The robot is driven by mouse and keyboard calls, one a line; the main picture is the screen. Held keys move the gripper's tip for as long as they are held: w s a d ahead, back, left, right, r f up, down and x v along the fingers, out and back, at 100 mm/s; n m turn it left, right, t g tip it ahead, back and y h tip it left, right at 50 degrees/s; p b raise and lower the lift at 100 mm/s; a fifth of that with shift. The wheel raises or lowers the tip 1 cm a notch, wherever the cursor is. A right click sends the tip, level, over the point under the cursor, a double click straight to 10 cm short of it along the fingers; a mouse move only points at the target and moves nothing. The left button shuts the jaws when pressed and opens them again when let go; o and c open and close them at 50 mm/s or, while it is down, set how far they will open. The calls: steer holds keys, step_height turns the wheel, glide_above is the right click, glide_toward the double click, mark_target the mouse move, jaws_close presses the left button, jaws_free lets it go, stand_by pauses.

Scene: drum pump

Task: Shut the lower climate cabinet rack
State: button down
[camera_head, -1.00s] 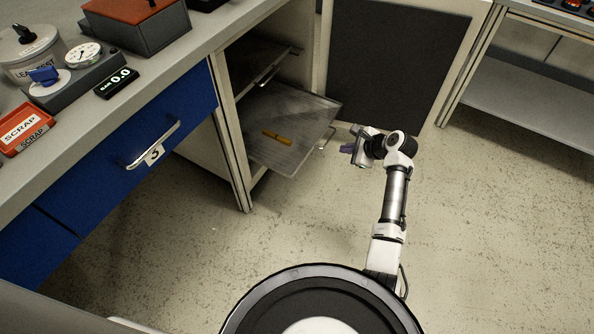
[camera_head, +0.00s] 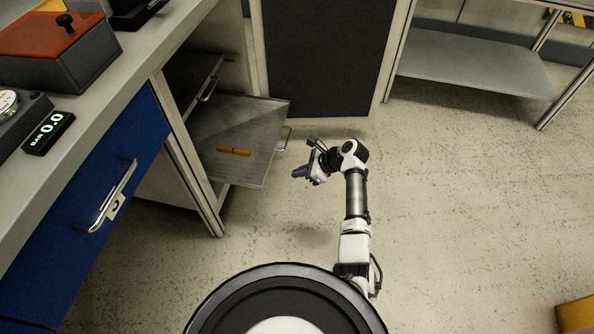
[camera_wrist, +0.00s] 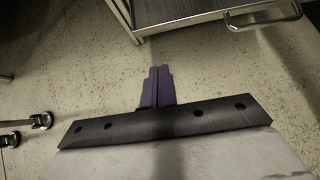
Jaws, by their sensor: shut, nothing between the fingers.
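The lower climate cabinet rack (camera_head: 236,170) is a grey metal shelf pulled out of the open cabinet, with a brass-coloured bar lying on it. Its wire handle (camera_head: 287,138) stands at its right-hand edge. In the wrist view the rack's edge (camera_wrist: 190,20) and handle (camera_wrist: 265,22) show at the top right. My gripper (camera_head: 299,173) is to the right of the rack, near its handle and apart from it. Its purple fingers (camera_wrist: 157,84) are together and empty in the wrist view, over the floor.
The upper rack (camera_head: 207,80) sits inside the cabinet above. The open cabinet door (camera_head: 328,60) stands behind the rack. A blue drawer (camera_head: 85,215) with a handle is at the left, below a counter. A bench with a lower shelf (camera_head: 470,65) is at the back right.

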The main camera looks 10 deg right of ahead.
steer(key=w+a+f, duration=0.1)
steer(key=a, duration=0.1)
steer(key=w+a+f+b, duration=0.1)
steer(key=a+f, duration=0.1)
steer(key=a, duration=0.1)
steer(key=a+f, duration=0.1)
steer(key=a, duration=0.2)
steer(key=shift+w+a+f+b, duration=0.15)
steer(key=shift+w+a+b, duration=0.1)
steer(key=shift+w+b, duration=0.15)
steer(key=shift+w+a+r+p, duration=0.1)
steer(key=shift+a+p, duration=0.35)
steer(key=shift+w+a+r+p, duration=0.1)
steer(key=shift+a+p, duration=0.3)
glide_toward(206, 167)
steer(key=f, duration=0.1)
steer(key=a+f, duration=0.2)
steer(key=f, duration=0.1)
steer(key=shift+w+a, duration=0.25)
steer(key=shift+w, duration=0.05)
steer(key=shift+w+a+r, duration=0.15)
steer(key=shift+w+a, duration=0.15)
steer(key=shift+a, duration=0.45)
